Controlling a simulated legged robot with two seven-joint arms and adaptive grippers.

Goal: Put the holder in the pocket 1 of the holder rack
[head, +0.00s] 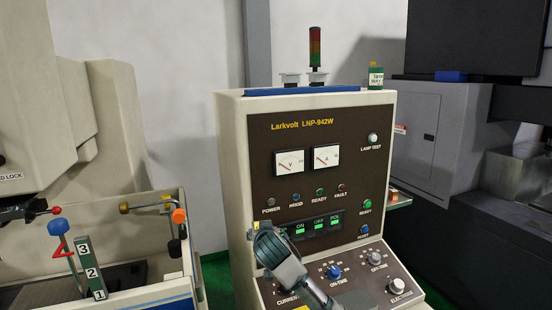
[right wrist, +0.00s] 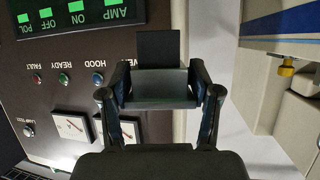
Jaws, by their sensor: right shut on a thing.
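My right gripper (head: 268,238) is in front of the control console, left of its lower panel. In the right wrist view the gripper (right wrist: 160,85) is shut on a dark block with a flat dark plate beyond it, likely the holder (right wrist: 160,46). In the head view the held thing is hard to tell from the dark gripper. A green upright plate numbered 3, 2, 1 from the top (head: 90,268), perhaps part of the holder rack, stands at lower left, apart from the gripper. Its pockets cannot be made out. My left gripper is out of view.
The console (head: 320,150) has meters, lamps and knobs. Two pale-based fittings and a signal tower (head: 315,48) stand on its top. A beige tank wall (head: 185,240) with an orange knob (head: 179,216) is at left. A gap with green floor separates tank and console.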

